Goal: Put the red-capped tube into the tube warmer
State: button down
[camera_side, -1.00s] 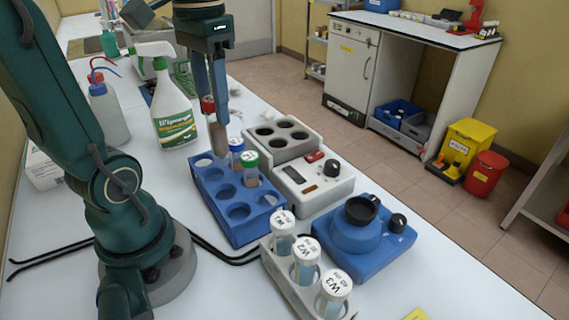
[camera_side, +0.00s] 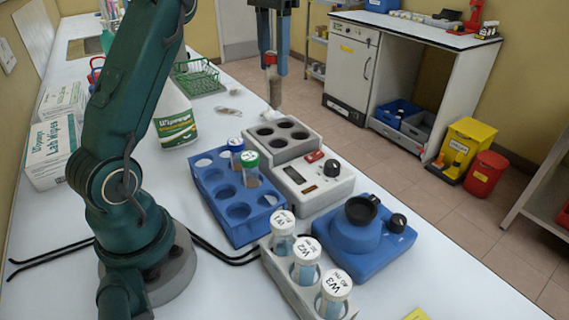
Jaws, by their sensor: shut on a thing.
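My gripper (camera_side: 271,68) is shut on the red-capped tube (camera_side: 275,92). The tube hangs upright, its brown contents showing below the red cap. In the picture its lower end is just above the back edge of the tube warmer (camera_side: 313,178), a grey-white block with several round wells, a dial and a small display. I cannot tell exactly which well it is over, or whether it is behind them. The wells in view look empty. The blue rack (camera_side: 235,226) stands left of the warmer and holds a blue-capped tube (camera_side: 236,150) and a green-capped tube (camera_side: 251,166).
A blue mixer (camera_side: 364,238) with a black cup stands at front right of the warmer. A grey rack (camera_side: 286,284) with white-capped W tubes is in front.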

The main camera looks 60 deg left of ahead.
jog(key=shift+w+f, duration=0.35)
jog(key=shift+f, duration=0.2)
jog(key=shift+f, duration=0.1)
notch_tip(320, 180, down, 11)
dwell(0.7)
jog(key=shift+c, duration=1.9)
grip_release()
